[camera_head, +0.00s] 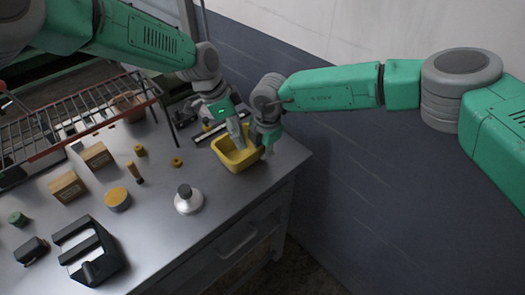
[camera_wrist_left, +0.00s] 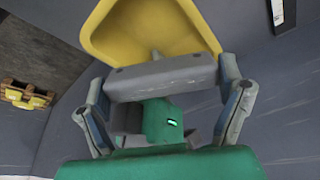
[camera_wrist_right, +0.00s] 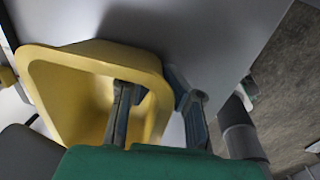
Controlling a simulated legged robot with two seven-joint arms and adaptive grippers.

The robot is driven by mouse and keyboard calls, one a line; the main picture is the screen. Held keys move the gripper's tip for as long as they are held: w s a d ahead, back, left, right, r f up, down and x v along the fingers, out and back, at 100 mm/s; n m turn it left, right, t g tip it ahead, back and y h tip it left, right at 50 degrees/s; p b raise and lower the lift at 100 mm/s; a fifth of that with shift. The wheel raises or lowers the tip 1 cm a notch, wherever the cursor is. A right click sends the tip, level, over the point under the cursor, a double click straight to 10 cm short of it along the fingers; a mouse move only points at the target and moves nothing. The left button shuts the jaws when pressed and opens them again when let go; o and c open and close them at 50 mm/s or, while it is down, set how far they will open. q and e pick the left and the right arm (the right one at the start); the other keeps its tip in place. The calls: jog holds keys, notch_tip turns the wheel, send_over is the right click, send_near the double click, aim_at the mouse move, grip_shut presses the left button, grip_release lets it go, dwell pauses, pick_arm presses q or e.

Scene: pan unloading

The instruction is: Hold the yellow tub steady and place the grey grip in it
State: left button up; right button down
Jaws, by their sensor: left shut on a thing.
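The yellow tub (camera_head: 236,161) stands open side up near the counter's right end. My left gripper (camera_head: 238,133) is just above it. In the left wrist view its fingers are shut on the grey grip (camera_wrist_left: 160,80), a wide grey piece, with the yellow tub (camera_wrist_left: 150,30) behind it. My right gripper (camera_head: 259,146) is at the tub's right wall. In the right wrist view one finger is inside the yellow tub (camera_wrist_right: 60,88) and the other outside, with the wall between them. Whether both fingers press on the wall is unclear.
A wire rack (camera_head: 80,120) stands at the left. Two cardboard boxes (camera_head: 96,155), a silver weight with a dark knob (camera_head: 188,203), a yellow-topped disc (camera_head: 117,198) and a black holder (camera_head: 92,255) sit on the counter (camera_head: 150,235). The counter's right edge is close to the tub.

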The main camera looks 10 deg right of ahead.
pick_arm(q)
jog(key=shift+f, duration=0.95)
jog(key=o, duration=1)
jog(key=v, duration=1.2)
pick_arm(e)
jog(key=c, duration=1.6)
grip_release()
jog(key=shift+c, duration=0.2)
pick_arm(q)
jog(key=shift+f, duration=0.1)
